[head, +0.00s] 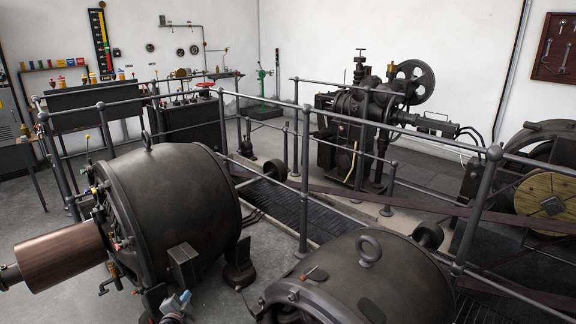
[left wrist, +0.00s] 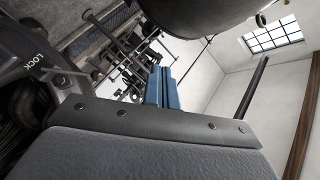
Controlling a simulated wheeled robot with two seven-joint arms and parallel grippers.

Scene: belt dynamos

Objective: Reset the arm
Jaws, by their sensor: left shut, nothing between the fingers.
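My left gripper (head: 180,302) shows small at the bottom of the head view, low in front of the nearer left dynamo (head: 172,200). In the left wrist view its two blue fingers (left wrist: 165,88) lie together, shut with nothing between them. A dark rounded metal body (left wrist: 200,12) hangs at the top of that view, apart from the fingers in the picture. My right gripper is in neither view.
A second dark dynamo (head: 365,285) with a lifting ring fills the bottom right. Railings (head: 300,190) run behind both machines. A steam engine (head: 365,115) stands behind them. A copper-coloured cylinder (head: 62,255) juts left from the left dynamo. Grey floor shows between the dynamos.

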